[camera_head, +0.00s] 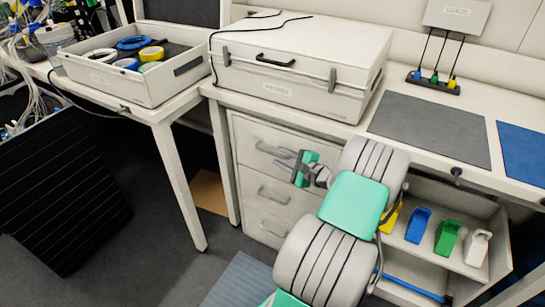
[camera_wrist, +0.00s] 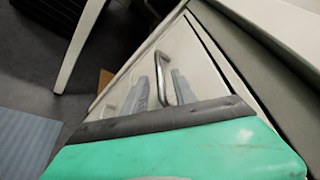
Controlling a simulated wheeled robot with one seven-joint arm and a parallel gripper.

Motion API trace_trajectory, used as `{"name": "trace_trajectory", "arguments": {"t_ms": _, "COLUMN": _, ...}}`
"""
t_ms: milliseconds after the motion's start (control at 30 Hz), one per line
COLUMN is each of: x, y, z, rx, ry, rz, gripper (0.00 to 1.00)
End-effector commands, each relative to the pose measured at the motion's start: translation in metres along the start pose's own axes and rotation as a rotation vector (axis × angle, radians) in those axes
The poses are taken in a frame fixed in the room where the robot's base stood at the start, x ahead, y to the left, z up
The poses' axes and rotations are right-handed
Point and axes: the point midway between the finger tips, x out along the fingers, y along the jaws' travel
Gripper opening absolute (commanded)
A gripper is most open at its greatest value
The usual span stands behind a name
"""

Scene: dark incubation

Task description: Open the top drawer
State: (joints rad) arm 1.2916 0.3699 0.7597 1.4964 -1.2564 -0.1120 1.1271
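The white drawer unit under the bench has a top drawer (camera_head: 248,135) with a curved metal handle (camera_head: 266,148). The drawer front looks flush with the cabinet, so it stands closed. My gripper (camera_head: 281,159) is in front of the top drawer, its grey fingers pointing left at the handle. In the wrist view, the fingers (camera_wrist: 160,85) are spread apart, and the handle (camera_wrist: 171,36) reaches close to their tips. Part of the bar appears to lie between them; I cannot tell whether they touch it. The palm hides the lower part of the drawer front.
Two lower drawers (camera_head: 262,222) sit below. A white case (camera_head: 300,60) stands on the bench above. An open shelf (camera_head: 450,260) with coloured scoop-like items is at right.

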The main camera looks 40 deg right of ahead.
Motion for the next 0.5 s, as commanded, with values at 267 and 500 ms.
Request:
{"name": "trace_trajectory", "arguments": {"t_ms": 267, "x": 0.045, "y": 0.001, "z": 0.0, "rx": -0.002, "ry": -0.001, "rz": 0.004, "gripper": 0.33}}
{"name": "trace_trajectory", "arguments": {"t_ms": 500, "x": 0.048, "y": 0.001, "z": 0.0, "rx": -0.002, "ry": 0.001, "rz": 0.003, "gripper": 0.33}}
